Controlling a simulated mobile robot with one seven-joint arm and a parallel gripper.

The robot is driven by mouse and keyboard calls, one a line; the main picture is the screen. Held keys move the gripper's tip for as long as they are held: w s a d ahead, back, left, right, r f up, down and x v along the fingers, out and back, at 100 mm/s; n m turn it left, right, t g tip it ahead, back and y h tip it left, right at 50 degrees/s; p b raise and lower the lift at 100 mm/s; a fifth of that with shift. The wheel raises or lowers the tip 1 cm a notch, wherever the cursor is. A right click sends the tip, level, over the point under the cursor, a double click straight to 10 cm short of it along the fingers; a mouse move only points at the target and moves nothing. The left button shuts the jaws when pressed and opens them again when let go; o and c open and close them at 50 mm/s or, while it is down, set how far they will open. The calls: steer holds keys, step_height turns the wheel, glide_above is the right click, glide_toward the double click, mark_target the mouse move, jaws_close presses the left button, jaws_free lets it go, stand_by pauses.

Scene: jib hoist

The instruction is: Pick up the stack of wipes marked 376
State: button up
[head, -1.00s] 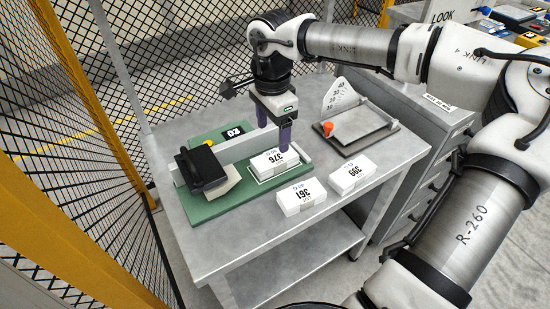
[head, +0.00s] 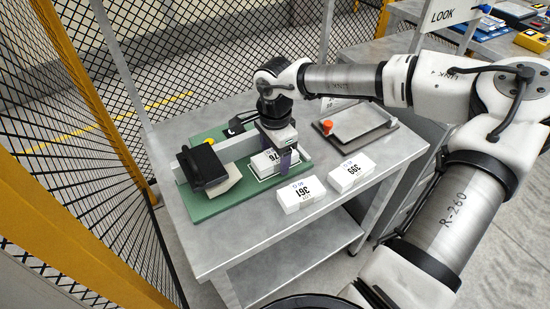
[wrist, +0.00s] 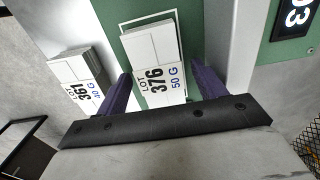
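The stack of wipes marked 376 (head: 262,166) lies on a white-outlined spot of the green board (head: 216,207). In the wrist view the stack (wrist: 155,62) shows its label, "LOT 376 50 G", between my two purple fingers. My gripper (head: 284,158) is down over the stack in the head view. In the wrist view my gripper (wrist: 165,88) is open, with one finger on each side of the stack's near end. A gap shows on both sides, wider on the right.
Stacks marked 361 (head: 301,195) and 399 (head: 351,173) lie on the grey table in front and to the right. A black-topped device (head: 203,165) stands left on the board. A tray with an orange knob (head: 327,127) sits behind right.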

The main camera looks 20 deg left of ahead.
steer(key=c, duration=1)
steer(key=shift+c, duration=0.2)
steer(key=shift+r, duration=0.15)
